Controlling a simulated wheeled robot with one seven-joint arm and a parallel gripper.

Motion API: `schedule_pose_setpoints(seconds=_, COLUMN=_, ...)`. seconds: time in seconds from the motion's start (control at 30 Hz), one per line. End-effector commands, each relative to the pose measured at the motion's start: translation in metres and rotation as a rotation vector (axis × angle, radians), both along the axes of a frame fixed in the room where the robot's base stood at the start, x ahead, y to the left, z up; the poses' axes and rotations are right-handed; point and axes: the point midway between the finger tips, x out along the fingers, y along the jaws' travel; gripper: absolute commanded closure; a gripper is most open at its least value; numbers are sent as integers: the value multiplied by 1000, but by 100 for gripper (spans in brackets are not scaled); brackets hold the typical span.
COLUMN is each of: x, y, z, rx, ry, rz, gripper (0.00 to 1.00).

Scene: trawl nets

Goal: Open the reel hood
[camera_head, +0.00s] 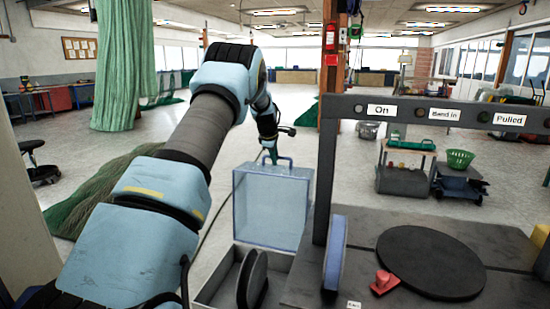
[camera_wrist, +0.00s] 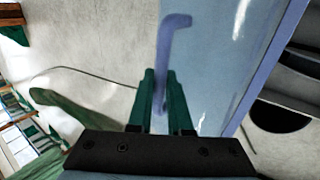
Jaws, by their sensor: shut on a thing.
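The reel hood (camera_head: 270,208) is a clear, pale blue panel with a blue frame. In the head view it stands raised, roughly upright, behind the open grey reel box (camera_head: 215,290). Its blue handle (camera_head: 284,160) is at the top edge, and it also shows in the wrist view (camera_wrist: 174,22). My gripper (camera_head: 270,150) is at that handle, with its green fingers (camera_wrist: 160,78) shut on the handle bar. The fingertips are small and partly hidden in the head view.
Dark reel discs (camera_head: 257,280) sit in the box. To the right are a blue-rimmed wheel (camera_head: 335,253), a red part (camera_head: 384,282), a black round plate (camera_head: 430,262) and a grey post frame (camera_head: 327,170) with labels. Green netting (camera_head: 100,195) lies on the floor at left.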

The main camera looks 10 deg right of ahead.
Motion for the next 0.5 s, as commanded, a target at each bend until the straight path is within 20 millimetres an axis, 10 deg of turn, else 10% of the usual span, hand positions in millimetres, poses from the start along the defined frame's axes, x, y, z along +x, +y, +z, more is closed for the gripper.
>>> schedule_pose_setpoints(seconds=0.33, x=0, y=1, z=0, rx=0, ry=0, rz=1, gripper=100)
schedule_pose_setpoints(seconds=0.37, x=0, y=1, z=0, rx=0, ry=0, rz=1, gripper=82)
schedule_pose_setpoints(seconds=0.5, x=0, y=1, z=0, rx=0, ry=0, rz=1, gripper=66)
